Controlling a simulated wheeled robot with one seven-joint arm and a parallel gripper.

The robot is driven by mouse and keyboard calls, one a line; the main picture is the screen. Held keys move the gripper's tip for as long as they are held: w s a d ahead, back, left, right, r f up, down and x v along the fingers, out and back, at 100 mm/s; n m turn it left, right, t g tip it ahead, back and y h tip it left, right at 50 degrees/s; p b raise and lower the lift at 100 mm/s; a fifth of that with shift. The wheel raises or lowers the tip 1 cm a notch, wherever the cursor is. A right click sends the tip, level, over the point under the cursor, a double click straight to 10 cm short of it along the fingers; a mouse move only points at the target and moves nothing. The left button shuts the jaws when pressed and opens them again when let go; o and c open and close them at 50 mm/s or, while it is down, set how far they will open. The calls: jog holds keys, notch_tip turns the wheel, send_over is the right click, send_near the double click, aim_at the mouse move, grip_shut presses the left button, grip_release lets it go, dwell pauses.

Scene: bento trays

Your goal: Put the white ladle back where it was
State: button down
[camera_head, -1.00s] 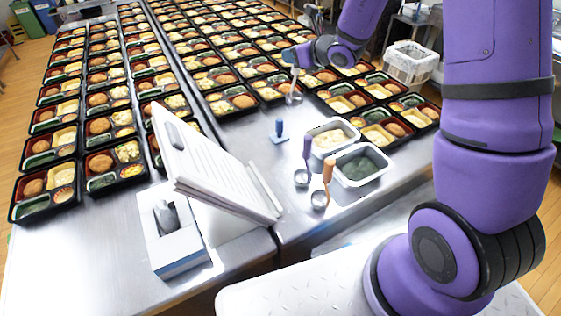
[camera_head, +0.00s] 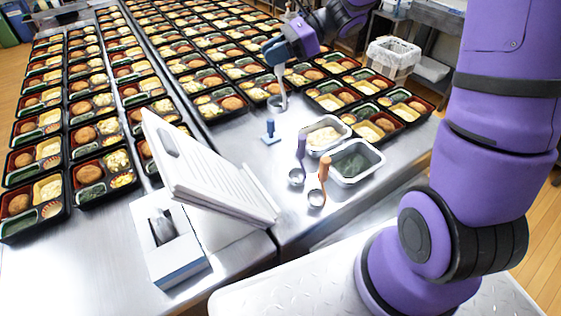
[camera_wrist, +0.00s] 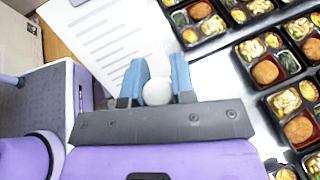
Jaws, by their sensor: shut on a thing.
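My gripper (camera_head: 275,52) is at the upper middle of the head view, its blue fingers shut on the white ladle (camera_head: 281,88). The ladle hangs below the fingers, bowl down, close to the steel table beside the bento trays. I cannot tell whether the bowl touches the table. In the wrist view the white round handle end (camera_wrist: 157,92) sits between the blue fingers (camera_wrist: 158,82); the rest is hidden. A small blue upright piece on a base (camera_head: 270,132) stands on the table nearer than the ladle.
A purple-handled ladle (camera_head: 298,172) and an orange-handled ladle (camera_head: 321,186) stand by two food pans, one pale (camera_head: 309,145) and one green (camera_head: 337,177). Bento trays (camera_head: 72,203) fill the left and back.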

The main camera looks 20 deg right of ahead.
aim_at(279, 106)
jog(key=shift+n+g, duration=0.3)
jog(key=f, duration=0.4)
jog(key=s+f, duration=0.1)
jog(key=f, duration=0.8)
jog(key=shift+s+f, duration=0.25)
jog(key=shift+f, duration=2.75)
jog(key=c, duration=0.9)
grip_release()
jog(key=shift+c, duration=0.2)
